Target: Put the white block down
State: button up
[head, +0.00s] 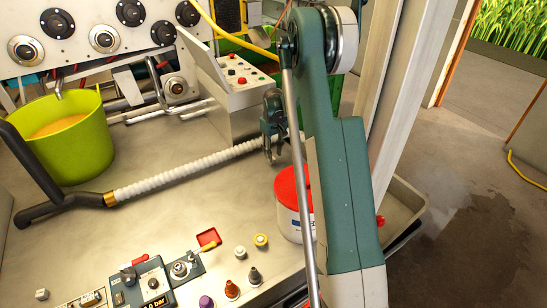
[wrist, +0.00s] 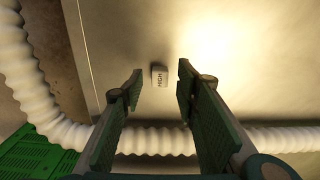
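In the wrist view a small white block (wrist: 159,76) with the dark word "HIGH" on it appears to lie on the pale metal worktop (wrist: 120,40). My gripper (wrist: 160,92) is open around its line of sight, with one finger on each side and a clear gap to the block on both sides. No finger touches the block. In the head view my gripper (head: 271,150) points down above the worktop (head: 150,222), beside the end of the white ribbed hose (head: 185,168). The block is not discernible near it there.
A red-lidded tub (head: 290,190) stands close in front of my gripper. A control box (head: 235,95) is behind it. A green bucket (head: 75,140) is at left. Several knobs and a small pale block (head: 42,294) are along the front. Bare worktop lies in the middle.

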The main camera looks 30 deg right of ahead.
notch_tip(320, 180, up, 8)
jog(key=p, duration=0.1)
jog(key=shift+r, duration=0.2)
dwell(0.7)
jog(key=s+a+r+t, duration=0.2)
jog(key=s+a+r, duration=0.75)
jog(key=r, duration=0.25)
jog(key=s+a+r+t, duration=0.1)
jog(key=s+a+r, duration=0.7)
jog(key=a+r, duration=0.3)
jog(key=s+a+t, duration=0.2)
jog(key=s+a, duration=0.4)
jog(key=s, duration=0.7)
jog(key=s+a+t, duration=0.2)
jog(key=s+a, duration=0.5)
jog(key=s, duration=0.6)
jog(key=shift+a, duration=0.25)
